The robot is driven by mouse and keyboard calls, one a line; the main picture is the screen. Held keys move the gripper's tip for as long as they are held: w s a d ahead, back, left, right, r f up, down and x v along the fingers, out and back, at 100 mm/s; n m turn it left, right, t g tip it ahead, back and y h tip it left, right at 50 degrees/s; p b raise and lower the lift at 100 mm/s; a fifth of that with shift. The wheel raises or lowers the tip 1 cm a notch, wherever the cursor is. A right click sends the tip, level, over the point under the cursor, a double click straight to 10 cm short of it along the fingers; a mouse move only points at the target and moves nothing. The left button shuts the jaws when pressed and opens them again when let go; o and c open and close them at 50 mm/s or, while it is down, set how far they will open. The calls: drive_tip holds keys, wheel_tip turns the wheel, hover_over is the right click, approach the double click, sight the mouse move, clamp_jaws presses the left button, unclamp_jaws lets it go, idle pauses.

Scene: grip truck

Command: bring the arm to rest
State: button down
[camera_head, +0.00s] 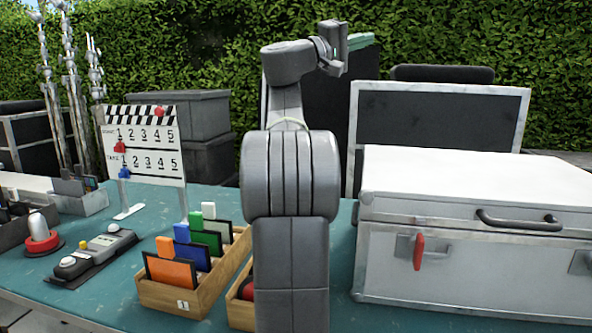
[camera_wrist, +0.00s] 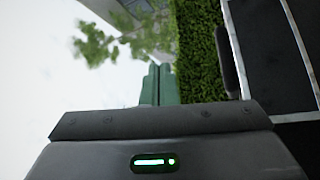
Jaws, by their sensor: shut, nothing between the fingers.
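My arm stands upright in the middle of the head view, and its wrist is folded over at the top. My gripper (camera_head: 361,41) is high above the table, in front of the hedge, and points to the right. In the wrist view its two green fingers (camera_wrist: 160,85) lie side by side, shut with nothing between them. The gripper touches nothing. My arm hides part of the table and of a wooden tray behind it.
A closed silver case (camera_head: 470,190) stands at the right of the teal table (camera_head: 130,275). A wooden tray (camera_head: 190,300) of coloured cards, a clapper scoreboard (camera_head: 145,150) and a button device (camera_head: 95,252) are at the left. A hedge (camera_head: 190,50) is behind.

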drive_tip(key=w+d+r+n+y+p, duration=0.1)
drive_tip(key=w+n+p, duration=0.1)
drive_tip(key=w+p, duration=0.4)
drive_tip(key=shift+w+d+p, duration=0.2)
drive_tip(key=shift+d+p, duration=0.1)
drive_tip(key=shift+p, duration=0.45)
